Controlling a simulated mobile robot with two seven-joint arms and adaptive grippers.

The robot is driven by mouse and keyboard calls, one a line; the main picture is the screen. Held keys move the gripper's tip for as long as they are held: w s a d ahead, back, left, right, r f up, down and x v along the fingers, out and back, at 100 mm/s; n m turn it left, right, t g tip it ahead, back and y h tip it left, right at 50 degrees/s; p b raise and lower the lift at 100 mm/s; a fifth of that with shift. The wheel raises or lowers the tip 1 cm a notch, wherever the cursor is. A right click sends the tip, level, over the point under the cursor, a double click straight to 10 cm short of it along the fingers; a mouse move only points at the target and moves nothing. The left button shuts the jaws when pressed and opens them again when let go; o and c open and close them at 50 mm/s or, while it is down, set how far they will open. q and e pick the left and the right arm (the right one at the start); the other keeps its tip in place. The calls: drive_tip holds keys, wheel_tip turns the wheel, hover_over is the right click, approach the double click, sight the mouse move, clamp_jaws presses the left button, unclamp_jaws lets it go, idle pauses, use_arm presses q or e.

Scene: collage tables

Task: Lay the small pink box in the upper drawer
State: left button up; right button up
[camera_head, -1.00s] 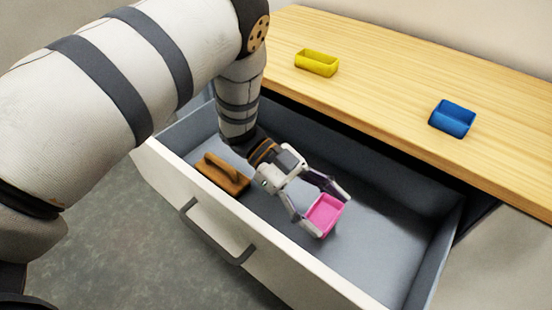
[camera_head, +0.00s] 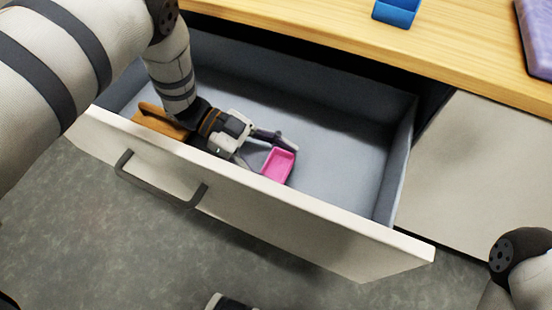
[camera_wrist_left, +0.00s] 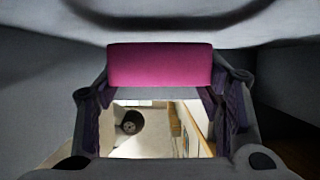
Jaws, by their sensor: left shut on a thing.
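The small pink box (camera_head: 277,166) is inside the open drawer, near its front panel. My left gripper (camera_head: 268,157) reaches down into the drawer from the left and is shut on the pink box. In the left wrist view the pink box (camera_wrist_left: 160,66) spans the space between the two fingers. I cannot tell whether the box touches the drawer floor. The front panel hides the near finger in part. The drawer (camera_head: 340,150) is pulled out below the wooden top and has grey inner walls.
A brown wooden object (camera_head: 160,121) lies in the drawer's left part, beside my left wrist. The drawer floor right of the box is clear. A blue container (camera_head: 397,12) and a purple object (camera_head: 537,38) are on the wooden top (camera_head: 300,22). A dark handle (camera_head: 160,190) sticks out in front.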

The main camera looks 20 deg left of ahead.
use_arm(q)
drive_tip(key=shift+f, duration=0.35)
drive_tip(key=o, duration=0.7)
drive_tip(key=shift+o, duration=0.2)
drive_tip(key=shift+r, duration=0.1)
drive_tip(key=shift+r, duration=0.55)
drive_tip(key=p+v, duration=0.1)
drive_tip(key=v, duration=0.6)
drive_tip(key=shift+a+r, duration=0.1)
drive_tip(key=shift+a, duration=0.15)
